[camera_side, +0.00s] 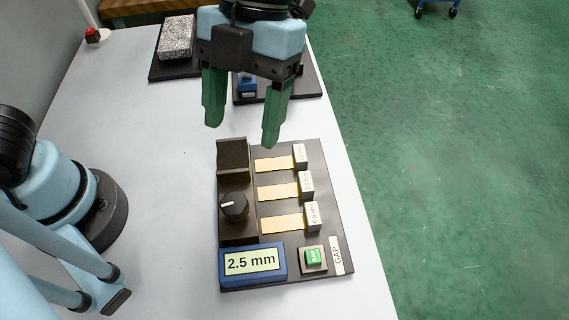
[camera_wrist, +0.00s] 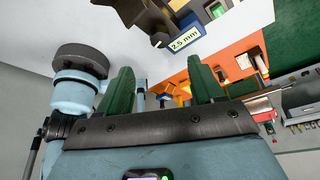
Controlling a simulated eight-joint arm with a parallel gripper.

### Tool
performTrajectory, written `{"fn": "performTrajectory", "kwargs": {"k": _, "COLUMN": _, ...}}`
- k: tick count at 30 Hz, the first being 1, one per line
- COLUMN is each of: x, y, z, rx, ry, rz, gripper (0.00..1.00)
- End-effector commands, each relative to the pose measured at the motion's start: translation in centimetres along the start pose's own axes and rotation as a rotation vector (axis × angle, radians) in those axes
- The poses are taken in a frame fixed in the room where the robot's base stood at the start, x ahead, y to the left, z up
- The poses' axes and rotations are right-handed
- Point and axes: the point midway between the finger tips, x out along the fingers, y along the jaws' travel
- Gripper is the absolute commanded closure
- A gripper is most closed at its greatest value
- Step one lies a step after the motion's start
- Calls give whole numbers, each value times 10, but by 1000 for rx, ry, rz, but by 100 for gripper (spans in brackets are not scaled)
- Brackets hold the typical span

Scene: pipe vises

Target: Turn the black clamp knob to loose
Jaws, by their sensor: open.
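The black clamp knob (camera_side: 233,205) is round with a pale mark. It sits on the left part of a dark gap board (camera_side: 286,278), above a blue-framed display (camera_side: 253,263) that reads "2.5 mm".
Several labelled blocks with yellow strips (camera_side: 281,191) lie right of the knob. A green button (camera_side: 313,257) is beside the display. A speckled block (camera_side: 177,37) and a blue device (camera_side: 247,84) stand on dark boards behind. The white table (camera_side: 165,200) is clear left of the board.

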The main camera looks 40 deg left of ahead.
Motion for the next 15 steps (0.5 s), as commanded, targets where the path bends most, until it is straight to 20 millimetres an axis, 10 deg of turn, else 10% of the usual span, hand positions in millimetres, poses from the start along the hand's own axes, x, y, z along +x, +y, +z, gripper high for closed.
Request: {"fn": "performTrajectory", "kwargs": {"k": 15, "x": 54, "y": -1, "z": -3, "rx": 42, "ry": 9, "rz": 9, "gripper": 33}}
